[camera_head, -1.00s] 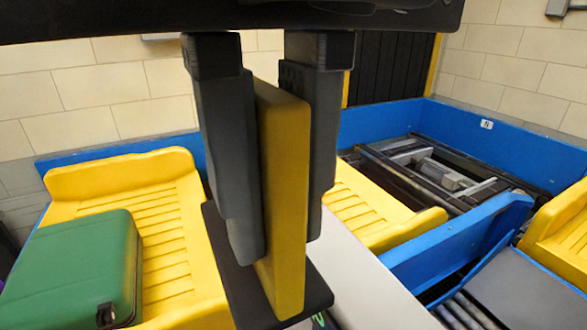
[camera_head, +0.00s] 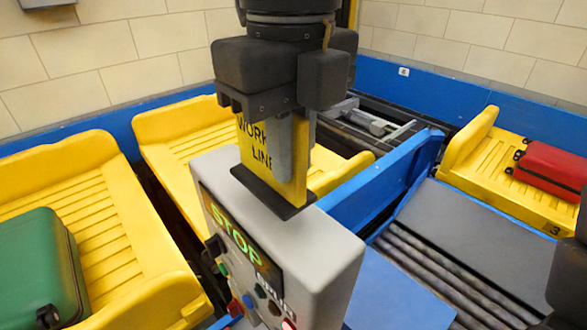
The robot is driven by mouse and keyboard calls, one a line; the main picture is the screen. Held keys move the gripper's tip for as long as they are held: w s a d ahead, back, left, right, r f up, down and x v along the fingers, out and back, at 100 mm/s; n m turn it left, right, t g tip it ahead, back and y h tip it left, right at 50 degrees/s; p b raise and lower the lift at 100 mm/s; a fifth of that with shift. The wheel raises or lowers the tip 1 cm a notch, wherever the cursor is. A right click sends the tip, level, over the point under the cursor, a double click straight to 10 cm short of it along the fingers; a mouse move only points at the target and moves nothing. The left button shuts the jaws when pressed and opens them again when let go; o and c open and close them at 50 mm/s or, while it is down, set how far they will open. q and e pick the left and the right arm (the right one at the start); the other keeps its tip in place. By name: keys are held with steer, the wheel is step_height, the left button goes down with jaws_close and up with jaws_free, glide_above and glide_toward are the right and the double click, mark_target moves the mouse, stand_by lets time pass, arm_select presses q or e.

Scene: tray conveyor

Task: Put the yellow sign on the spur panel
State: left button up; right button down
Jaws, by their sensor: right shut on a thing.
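The yellow sign (camera_head: 255,148), with black lettering reading "WORK LINE" and a flat black base (camera_head: 268,195), stands upright over the grey spur panel (camera_head: 325,245). Its base appears at the panel's top face, near the back edge; I cannot tell for sure whether it touches. The panel's front has a lit green "STOP" display (camera_head: 236,240) and several buttons. My right gripper (camera_head: 284,160) comes down from above and is shut on the sign, covering part of its lettering. My left gripper is not in view.
Yellow trays stand on the conveyor: one with a green suitcase (camera_head: 38,268) at the left, another with a red suitcase (camera_head: 555,170) at the right. A blue side wall (camera_head: 385,185) and rollers (camera_head: 440,270) lie right of the panel. A dark shape cuts the right edge.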

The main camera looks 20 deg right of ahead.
mark_target(294, 177)
steer(key=f, duration=0.2)
steer(key=shift+w+d+f, duration=0.2)
steer(key=shift+w+f, duration=0.1)
steer(key=shift+f, duration=0.4)
steer(key=shift+s, duration=0.15)
steer(key=shift+f, duration=0.2)
steer(key=c, duration=1.5)
jaws_free()
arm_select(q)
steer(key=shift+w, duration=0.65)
arm_select(e)
steer(key=shift+o, duration=0.2)
steer(key=shift+r, duration=0.15)
